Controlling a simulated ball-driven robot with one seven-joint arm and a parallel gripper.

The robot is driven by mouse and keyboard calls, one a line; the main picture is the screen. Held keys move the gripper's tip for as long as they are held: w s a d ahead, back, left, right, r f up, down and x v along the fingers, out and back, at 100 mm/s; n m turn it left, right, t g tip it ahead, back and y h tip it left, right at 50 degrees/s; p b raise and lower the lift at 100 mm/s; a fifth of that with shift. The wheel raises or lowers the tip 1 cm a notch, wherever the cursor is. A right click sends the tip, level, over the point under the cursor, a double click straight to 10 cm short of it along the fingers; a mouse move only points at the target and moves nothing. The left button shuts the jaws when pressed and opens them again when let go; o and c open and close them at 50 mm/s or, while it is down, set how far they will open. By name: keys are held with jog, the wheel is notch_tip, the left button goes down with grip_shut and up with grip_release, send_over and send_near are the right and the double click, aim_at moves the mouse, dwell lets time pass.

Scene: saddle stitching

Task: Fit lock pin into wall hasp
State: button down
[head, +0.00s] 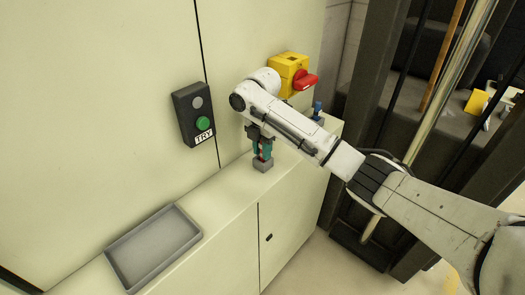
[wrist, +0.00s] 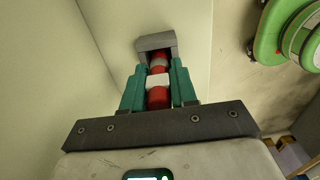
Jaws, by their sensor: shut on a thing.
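The lock pin (wrist: 158,97), red with a pale band, sits between the teal fingers of my gripper (wrist: 158,88) in the wrist view. My gripper (head: 262,151) is shut on it and points down over the cabinet top in the head view. The pin's far end meets a grey block (wrist: 155,42), which also shows in the head view (head: 263,165) on the cabinet top. How deep the pin sits in the block is hidden. A yellow wall box (head: 288,62) with a red handle (head: 304,80) is behind my arm; I cannot make out the hasp clearly.
A black button box (head: 193,115) marked TRY hangs on the wall, left of my gripper. A grey tray (head: 153,247) lies on the cabinet top (head: 215,195) at the front left. A small blue item (head: 317,108) stands near its far end, beside my arm. The top between tray and block is clear.

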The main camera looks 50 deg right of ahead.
jog(key=shift+r+b, duration=0.3)
jog(key=shift+r, duration=0.35)
jog(key=s+d+r+p, duration=0.2)
jog(key=s+r, duration=0.9)
jog(key=s, duration=0.3)
jog(key=shift+d+r, duration=0.2)
